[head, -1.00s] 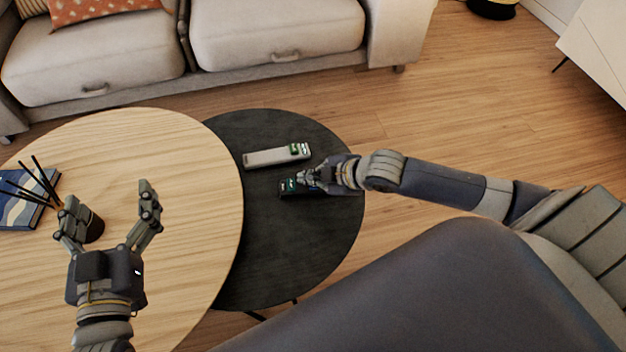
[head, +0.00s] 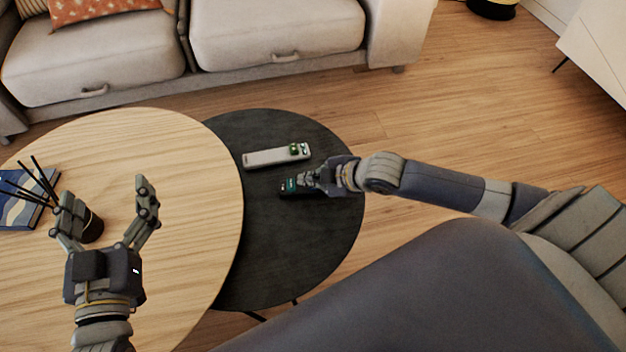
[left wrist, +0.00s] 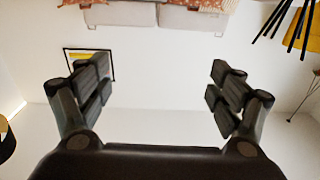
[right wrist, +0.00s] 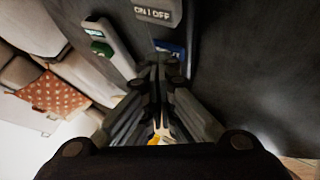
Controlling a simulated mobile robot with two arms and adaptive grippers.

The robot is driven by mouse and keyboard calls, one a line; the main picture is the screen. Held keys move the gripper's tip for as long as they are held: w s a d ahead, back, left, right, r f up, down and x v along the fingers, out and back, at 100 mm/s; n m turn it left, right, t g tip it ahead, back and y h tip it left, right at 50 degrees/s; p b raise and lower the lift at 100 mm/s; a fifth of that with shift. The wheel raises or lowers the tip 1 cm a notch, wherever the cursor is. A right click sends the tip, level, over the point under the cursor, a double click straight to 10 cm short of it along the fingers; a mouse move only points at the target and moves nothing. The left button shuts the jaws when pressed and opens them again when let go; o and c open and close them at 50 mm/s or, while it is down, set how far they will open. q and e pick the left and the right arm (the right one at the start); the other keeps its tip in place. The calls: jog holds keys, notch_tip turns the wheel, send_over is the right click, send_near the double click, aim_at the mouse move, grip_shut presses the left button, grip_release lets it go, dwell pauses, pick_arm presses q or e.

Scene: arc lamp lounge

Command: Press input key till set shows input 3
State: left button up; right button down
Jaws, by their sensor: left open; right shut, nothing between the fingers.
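A dark device with a small teal-lit display (head: 288,186) lies on the black round table, partly hidden by my right gripper (head: 308,180). The gripper is shut and empty, its fingertips at the device. In the right wrist view its closed fingertips (right wrist: 160,66) are just beside a blue key (right wrist: 170,46), near a grey part labelled ON | OFF (right wrist: 155,14). I cannot tell whether they touch. The display text is too small to read. A long light-grey device (head: 268,157) with a green button lies behind; it also shows in the right wrist view (right wrist: 118,45). My left gripper (head: 104,196) is open and empty above the wooden table.
The wooden round table (head: 190,200) overlaps the black table (head: 290,250), whose front part is clear. A dark cup of black sticks (head: 92,228) and a blue book (head: 22,212) are at the left. A sofa (head: 280,35) stands behind.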

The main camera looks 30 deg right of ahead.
jog(key=shift+r, duration=0.15)
jog(key=shift+r+p, duration=0.4)
jog(key=shift+p, duration=0.35)
jog(key=shift+r+p, duration=0.3)
jog(key=shift+r, duration=0.2)
jog(key=shift+r+p, duration=0.2)
jog(key=shift+p, duration=0.25)
pick_arm(q)
jog(key=s+a+f+g+y, duration=0.1)
jog(key=s+f+g, duration=0.1)
jog(key=f+g, duration=0.2)
jog(key=s+a+f+g+y, duration=0.1)
jog(key=s+a+f+g, duration=0.1)
jog(key=f, duration=0.7)
jog(key=shift+s+a+g+y, duration=0.2)
jog(key=shift+s+g+y, duration=0.2)
jog(key=shift+s+g, duration=0.5)
